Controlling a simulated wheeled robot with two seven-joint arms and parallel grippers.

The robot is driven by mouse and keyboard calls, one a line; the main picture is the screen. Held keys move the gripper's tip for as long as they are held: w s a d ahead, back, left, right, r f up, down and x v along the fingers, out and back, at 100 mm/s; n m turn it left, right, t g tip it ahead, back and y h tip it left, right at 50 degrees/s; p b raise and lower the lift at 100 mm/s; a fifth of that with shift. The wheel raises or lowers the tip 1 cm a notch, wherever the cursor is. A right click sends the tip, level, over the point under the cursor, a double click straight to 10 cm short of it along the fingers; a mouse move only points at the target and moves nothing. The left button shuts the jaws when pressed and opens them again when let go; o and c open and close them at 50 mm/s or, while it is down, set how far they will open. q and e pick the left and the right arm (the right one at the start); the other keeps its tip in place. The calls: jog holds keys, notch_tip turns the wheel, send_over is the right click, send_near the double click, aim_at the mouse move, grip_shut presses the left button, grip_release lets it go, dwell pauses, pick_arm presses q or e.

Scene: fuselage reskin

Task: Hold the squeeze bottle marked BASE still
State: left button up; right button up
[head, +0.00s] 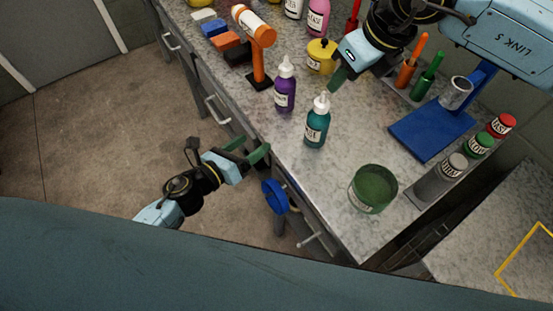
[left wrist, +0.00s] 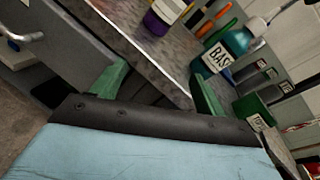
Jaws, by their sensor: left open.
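The teal squeeze bottle (head: 317,124) stands upright on the counter, with a white cap and nozzle. Its label reads BAS in the left wrist view (left wrist: 234,44), the rest being cut off. My left gripper (head: 249,150) is open and empty, off the counter's front edge, to the left of the bottle and apart from it. Its two green fingers (left wrist: 158,88) are spread in the left wrist view, with the bottle beyond the right finger. My right gripper (head: 341,77) is above the counter behind the bottle; one green finger shows clearly, so its opening is unclear.
A purple bottle (head: 285,90) stands close behind and left of the teal one. A green can (head: 373,187) stands to the right, near the front edge. An orange lamp-like tool (head: 257,50), a yellow pot (head: 321,57) and a blue tray (head: 430,130) stand further off. Drawer handles jut from the counter front.

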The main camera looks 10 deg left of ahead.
aim_at(309, 135)
pick_arm(q)
jog(key=s+d+r+m+h, duration=0.2)
jog(key=s+d+r+m, duration=0.3)
jog(key=d, duration=0.3)
jog(key=shift+m+t, duration=0.3)
jog(key=shift+m, duration=0.1)
jog(key=x, duration=0.4)
jog(key=f+x, duration=0.1)
jog(key=x, duration=0.8)
jog(key=shift+w+d+f, duration=0.15)
jog(key=shift+w+f, duration=0.05)
jog(key=shift+f, duration=0.05)
jog(key=c, duration=1.2)
